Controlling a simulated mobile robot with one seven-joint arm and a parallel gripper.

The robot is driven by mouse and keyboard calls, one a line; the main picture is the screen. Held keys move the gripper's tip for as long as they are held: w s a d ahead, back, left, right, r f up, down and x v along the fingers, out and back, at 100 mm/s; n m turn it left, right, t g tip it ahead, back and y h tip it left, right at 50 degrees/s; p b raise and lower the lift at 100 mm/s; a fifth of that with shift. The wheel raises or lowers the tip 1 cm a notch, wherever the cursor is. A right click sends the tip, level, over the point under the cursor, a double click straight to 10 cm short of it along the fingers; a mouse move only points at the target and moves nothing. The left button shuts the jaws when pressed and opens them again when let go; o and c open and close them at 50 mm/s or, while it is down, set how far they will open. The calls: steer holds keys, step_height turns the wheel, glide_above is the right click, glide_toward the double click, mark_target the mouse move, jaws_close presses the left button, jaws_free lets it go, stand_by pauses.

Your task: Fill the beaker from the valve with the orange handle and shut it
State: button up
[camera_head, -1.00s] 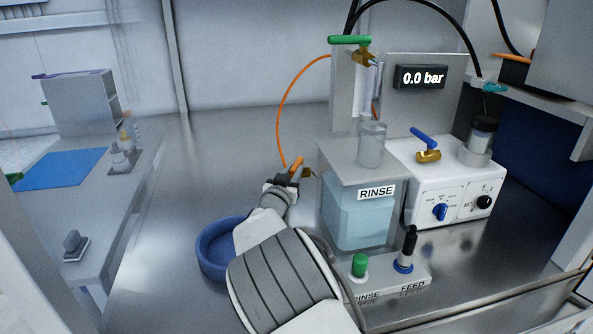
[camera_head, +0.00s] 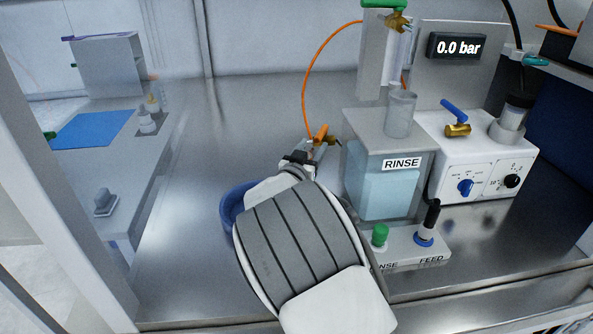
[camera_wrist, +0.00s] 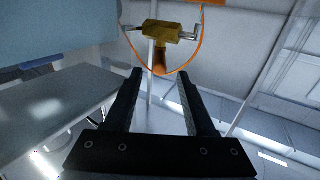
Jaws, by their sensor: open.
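The brass valve with the orange handle (camera_head: 321,132) is at the left side of the rinse tank, partly hidden behind my wrist. In the wrist view the brass body (camera_wrist: 160,32) is at the top, and its orange handle (camera_wrist: 160,62) points toward me. My gripper (camera_wrist: 160,76) is open and empty, with the handle just beyond and between its fingertips. In the head view my gripper (camera_head: 304,153) is close to the handle, its fingers mostly hidden. A clear beaker-like vessel (camera_head: 400,114) stands on the rinse tank. I see no vessel below the orange-handled valve.
The rinse tank (camera_head: 382,190) holds pale blue liquid. A blue ring or dish (camera_head: 230,212) is partly behind my arm. A blue-handled valve (camera_head: 456,122) tops the white control box. A green-handled valve (camera_head: 392,12) is above. The display (camera_head: 457,46) reads 0.0 bar.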

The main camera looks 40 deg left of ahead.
steer(key=v, duration=1.2)
steer(key=shift+s, duration=0.2)
steer(key=shift+d, duration=0.1)
